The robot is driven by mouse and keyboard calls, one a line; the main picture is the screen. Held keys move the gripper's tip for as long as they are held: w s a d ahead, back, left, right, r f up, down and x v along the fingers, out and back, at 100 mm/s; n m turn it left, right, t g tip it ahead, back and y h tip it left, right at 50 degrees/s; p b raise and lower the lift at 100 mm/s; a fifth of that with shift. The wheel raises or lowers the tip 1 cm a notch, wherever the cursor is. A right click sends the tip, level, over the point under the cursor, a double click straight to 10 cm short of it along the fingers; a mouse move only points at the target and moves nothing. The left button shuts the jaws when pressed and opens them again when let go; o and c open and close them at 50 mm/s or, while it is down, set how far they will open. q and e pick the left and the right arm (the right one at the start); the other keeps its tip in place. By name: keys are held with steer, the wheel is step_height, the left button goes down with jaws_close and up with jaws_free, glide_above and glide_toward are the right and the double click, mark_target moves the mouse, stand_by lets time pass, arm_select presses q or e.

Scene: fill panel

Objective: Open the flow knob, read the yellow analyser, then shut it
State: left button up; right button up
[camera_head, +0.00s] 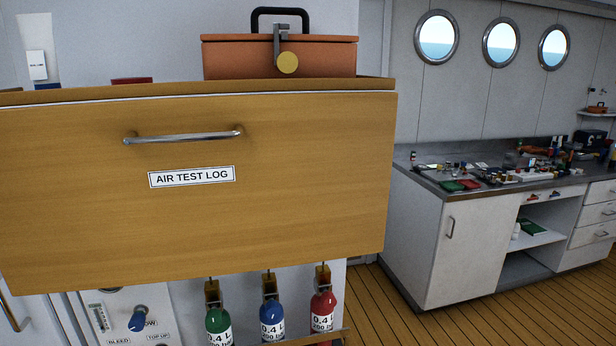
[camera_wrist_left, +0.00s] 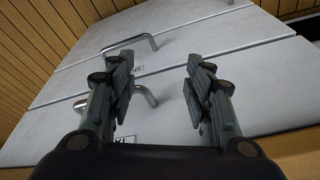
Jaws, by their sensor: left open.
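The blue knob (camera_head: 138,319) sits on the white panel at the lower left of the head view. The label beside it is partly covered and its visible letters read "OW". A large wooden drawer front (camera_head: 310,200) marked "AIR TEST LOG" hides the panel above the knob. I cannot make out a yellow analyser. My left gripper (camera_wrist_left: 160,70) is open and empty in the left wrist view, in front of pale cabinet fronts (camera_wrist_left: 225,50). It does not show in the head view. My right gripper is in neither view.
An orange case (camera_head: 225,60) with a yellow disc (camera_head: 287,63) on its clasp stands behind the drawer's top edge. Green (camera_head: 218,325), blue (camera_head: 271,320) and red (camera_head: 323,315) cylinders hang below. A cluttered counter (camera_head: 430,178) is at right, with open floor before it.

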arm_select(q)
step_height(320, 180, down, 12)
steer(key=s, duration=0.3)
steer(key=s+a+f+g, duration=0.2)
steer(key=s+a+f, duration=0.1)
steer(key=s+f, duration=1.4)
steer(key=shift+a, duration=0.2)
steer(key=shift+s+r, duration=0.1)
